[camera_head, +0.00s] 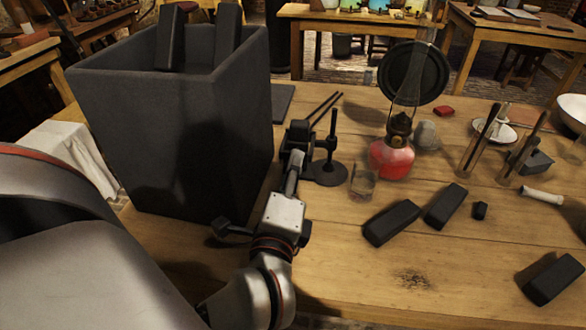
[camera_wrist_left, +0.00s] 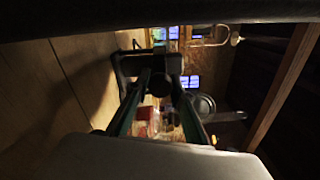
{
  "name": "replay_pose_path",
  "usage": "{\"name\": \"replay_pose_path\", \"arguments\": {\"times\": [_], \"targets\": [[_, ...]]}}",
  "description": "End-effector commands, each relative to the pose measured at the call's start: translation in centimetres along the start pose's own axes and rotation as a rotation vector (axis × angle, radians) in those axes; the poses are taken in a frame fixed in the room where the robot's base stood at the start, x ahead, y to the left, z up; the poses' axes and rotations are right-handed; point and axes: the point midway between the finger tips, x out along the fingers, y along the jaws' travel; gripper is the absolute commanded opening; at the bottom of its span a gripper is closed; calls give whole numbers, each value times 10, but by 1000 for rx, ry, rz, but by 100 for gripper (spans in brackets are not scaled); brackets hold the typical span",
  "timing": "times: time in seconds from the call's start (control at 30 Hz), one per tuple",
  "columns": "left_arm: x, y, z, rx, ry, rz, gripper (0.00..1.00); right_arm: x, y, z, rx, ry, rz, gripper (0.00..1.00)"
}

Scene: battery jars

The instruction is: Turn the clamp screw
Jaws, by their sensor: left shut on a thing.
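My left gripper (camera_head: 296,160) reaches in from the left, past the right side of the large dark box. In the left wrist view its two fingers (camera_wrist_left: 163,92) are closed around a small round black knob, the clamp screw (camera_wrist_left: 162,82). The dark clamp (camera_wrist_left: 126,64) has a bracket-like frame around and beyond the fingers. In the head view the black clamp (camera_head: 299,133) is small and partly merged with my gripper, so the screw itself is hard to make out there. My right gripper is not in view.
The large dark box (camera_head: 175,130) stands close on the left. A black stand (camera_head: 328,172) is just right of my gripper, with a glass (camera_head: 362,180) and a red lamp (camera_head: 391,158) beyond. Black blocks (camera_head: 391,223) lie at front right. Bare table lies in front.

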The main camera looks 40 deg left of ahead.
Motion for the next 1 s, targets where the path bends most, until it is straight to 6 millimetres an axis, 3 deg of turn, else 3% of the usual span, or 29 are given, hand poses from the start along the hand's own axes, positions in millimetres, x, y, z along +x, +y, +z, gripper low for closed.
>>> {"name": "replay_pose_path", "arguments": {"times": [0.6, 1.0], "targets": [[1, -4, 2, -568, -3, -10, 1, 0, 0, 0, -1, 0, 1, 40], [1, -4, 2, -798, -2, -10, 1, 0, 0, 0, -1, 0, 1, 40]]}}
